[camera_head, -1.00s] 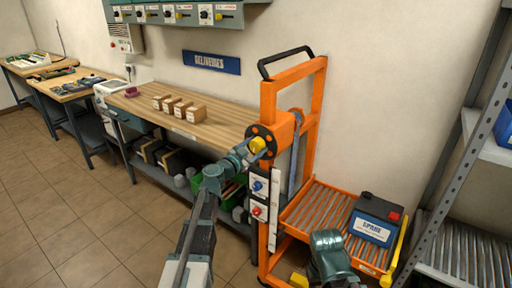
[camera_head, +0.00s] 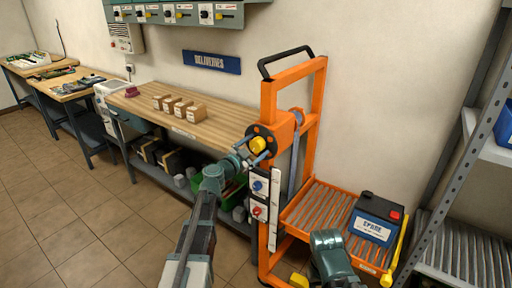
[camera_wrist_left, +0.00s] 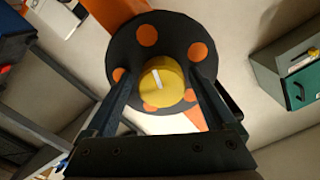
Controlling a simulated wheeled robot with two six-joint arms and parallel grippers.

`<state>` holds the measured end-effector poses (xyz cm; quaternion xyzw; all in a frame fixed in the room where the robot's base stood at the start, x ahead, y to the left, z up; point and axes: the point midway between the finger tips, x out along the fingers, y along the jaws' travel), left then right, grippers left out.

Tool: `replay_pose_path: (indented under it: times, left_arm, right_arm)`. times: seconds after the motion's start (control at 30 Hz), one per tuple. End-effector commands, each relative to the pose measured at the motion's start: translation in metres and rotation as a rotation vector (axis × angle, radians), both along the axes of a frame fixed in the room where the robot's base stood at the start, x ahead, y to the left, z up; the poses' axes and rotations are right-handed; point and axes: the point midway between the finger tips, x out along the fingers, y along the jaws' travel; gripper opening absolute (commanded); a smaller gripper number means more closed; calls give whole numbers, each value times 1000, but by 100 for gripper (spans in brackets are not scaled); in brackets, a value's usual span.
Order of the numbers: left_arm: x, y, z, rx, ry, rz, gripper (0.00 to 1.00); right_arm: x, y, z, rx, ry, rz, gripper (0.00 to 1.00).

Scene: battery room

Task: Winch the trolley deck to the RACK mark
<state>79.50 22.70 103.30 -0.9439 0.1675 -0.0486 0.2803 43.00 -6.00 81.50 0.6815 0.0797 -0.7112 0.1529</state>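The orange trolley (camera_head: 268,105) stands right of the bench. Its winch has a black disc with orange spots and a yellow hub (camera_head: 257,144), also in the left wrist view (camera_wrist_left: 162,82). My left gripper (camera_head: 254,157) is at the hub, fingers spread open, one on each side; I cannot tell whether they touch it. The roller deck (camera_head: 311,213) carries a dark battery labelled SPARE (camera_head: 375,220). A white strip (camera_head: 274,205) and labels with blue and red round marks (camera_head: 259,199) are on the post; a RACK mark is not readable. My right gripper is out of view; its arm shows at lower centre.
A grey rack (camera_head: 462,150) with roller shelf (camera_head: 462,252) stands right of the deck. The wooden bench (camera_head: 150,110) holds several small boxes, with bins and batteries beneath. A yellow bar (camera_head: 399,246) is at the deck's right edge. Floor at left is clear.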

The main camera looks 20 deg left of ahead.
Motion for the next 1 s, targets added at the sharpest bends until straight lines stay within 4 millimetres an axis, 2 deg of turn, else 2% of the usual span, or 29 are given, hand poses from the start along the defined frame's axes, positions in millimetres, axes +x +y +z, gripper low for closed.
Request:
replay_pose_path:
  times: [0.37,0.47,0.8,1.0]
  left_arm:
    - [-3,2,1,-3,-1,3,96]
    - [-15,6,1,-3,0,4,96]
    - [-85,30,1,-3,0,5,96]
    - [-114,42,0,-2,-1,4,96]
  right_arm:
    - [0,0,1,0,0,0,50]
    - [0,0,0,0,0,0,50]
    - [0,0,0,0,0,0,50]
    - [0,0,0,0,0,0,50]
